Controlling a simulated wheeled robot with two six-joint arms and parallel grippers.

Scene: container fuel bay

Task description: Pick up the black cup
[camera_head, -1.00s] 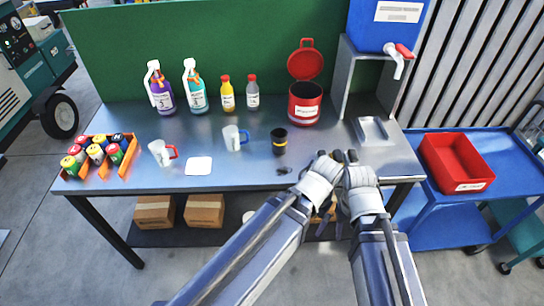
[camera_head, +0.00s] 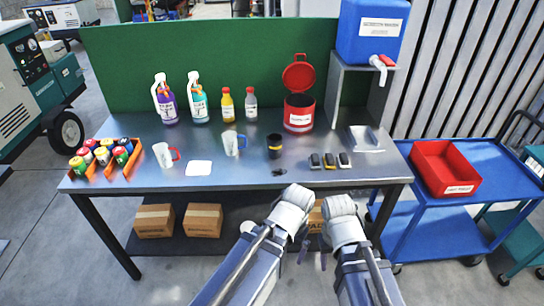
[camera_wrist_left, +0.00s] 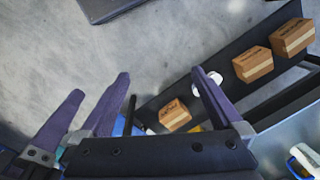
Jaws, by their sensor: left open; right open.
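The black cup (camera_head: 275,141) with a yellow band stands upright on the metal table (camera_head: 230,178), right of the white cup with the blue handle (camera_head: 231,144). Nothing touches it. My right gripper (camera_head: 328,257) hangs open and empty in front of the table edge, pointing down, below and right of the cup. My left gripper is beside it, its fingers mostly hidden by its wrist in the head view. In the left wrist view my left gripper (camera_wrist_left: 165,78) is open and empty over the floor and lower shelf; the black cup is not seen there.
A white cup with red handle (camera_head: 163,155), a white square (camera_head: 199,168), a small dark item (camera_head: 279,172) and three small blocks (camera_head: 330,161) lie on the table. Bottles and a red canister (camera_head: 299,115) stand behind. A blue cart (camera_head: 405,225) is at right.

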